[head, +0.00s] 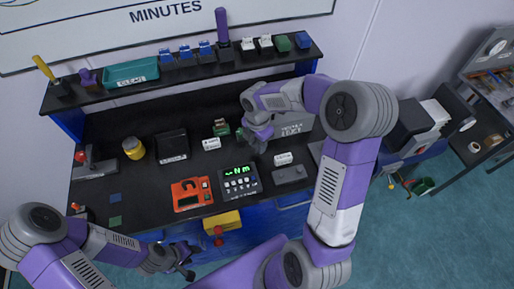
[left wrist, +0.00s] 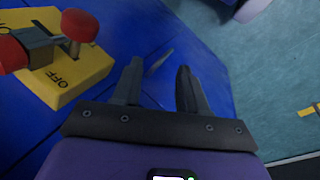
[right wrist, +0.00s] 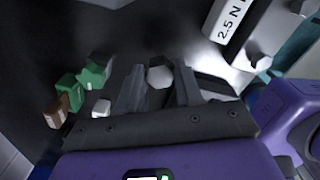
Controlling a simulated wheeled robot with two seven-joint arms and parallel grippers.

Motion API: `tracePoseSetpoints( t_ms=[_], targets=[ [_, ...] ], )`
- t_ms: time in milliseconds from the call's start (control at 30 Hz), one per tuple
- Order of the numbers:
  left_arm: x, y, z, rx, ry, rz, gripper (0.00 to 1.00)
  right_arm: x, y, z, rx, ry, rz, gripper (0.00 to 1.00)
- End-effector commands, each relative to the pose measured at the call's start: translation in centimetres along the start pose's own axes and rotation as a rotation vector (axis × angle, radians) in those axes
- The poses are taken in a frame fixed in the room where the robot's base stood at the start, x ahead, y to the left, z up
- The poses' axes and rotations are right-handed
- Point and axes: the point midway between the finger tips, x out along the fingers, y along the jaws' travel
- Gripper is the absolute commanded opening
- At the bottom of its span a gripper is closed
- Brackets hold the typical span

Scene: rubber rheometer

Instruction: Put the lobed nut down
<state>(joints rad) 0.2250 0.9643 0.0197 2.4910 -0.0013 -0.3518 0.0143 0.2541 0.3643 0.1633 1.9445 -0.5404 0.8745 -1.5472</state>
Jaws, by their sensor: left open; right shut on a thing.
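My right gripper (head: 258,143) is over the back middle of the black bench, beside a grey box. In the right wrist view the right gripper (right wrist: 158,88) has a small pale grey faceted piece (right wrist: 160,76) between its fingertips. It fits the lobed nut, but its lobes are not clear, and the fingers hide part of it. I cannot tell whether it touches the surface below. My left gripper (head: 186,268) hangs low in front of the bench. In the left wrist view the left gripper (left wrist: 158,85) is open and empty.
Green blocks (right wrist: 90,78) lie left of the right gripper. A label reading 2.5 N (right wrist: 232,18) is at upper right. The bench holds a display unit (head: 239,182), an orange meter (head: 192,193) and a yellow-lidded jar (head: 133,147). A yellow switch box (left wrist: 75,75) is near my left gripper.

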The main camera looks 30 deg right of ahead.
Motion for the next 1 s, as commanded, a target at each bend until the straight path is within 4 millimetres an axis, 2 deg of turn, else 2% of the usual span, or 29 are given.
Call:
tracePoseSetpoints(
  t_ms=[200, 600, 633, 700, 800, 1000],
  targets=[
    [0.3, -0.1, 0.0, 0.0, 0.0, 0.0, 0.43, 3.1, -0.1, -0.1, -0.001, 0.002, -0.004, 0.05],
    [0.6, -0.2, -0.1, 0.0, 0.0, 0.0, 0.43, 3.7, -0.1, 0.0, 0.0, 0.001, -0.001, 0.05],
    [0.5, -0.2, 0.0, 0.0, 0.0, 0.0, 0.43, 3.7, -0.1, 0.0, 0.0, 0.001, -0.001, 0.38],
    [0.5, -0.2, 0.0, 0.0, 0.0, 0.0, 0.43, 3.6, 0.0, 0.0, 0.0, 0.001, -0.001, 0.49],
    [0.5, -0.2, 0.0, 0.0, 0.0, 0.0, 0.43, 3.6, 0.0, 0.0, 0.0, 0.001, -0.001, 0.61],
    [0.5, -0.2, 0.0, 0.0, 0.0, 0.0, 0.43, 3.6, 0.0, 0.0, 0.0, 0.001, -0.001, 0.61]
  ],
)
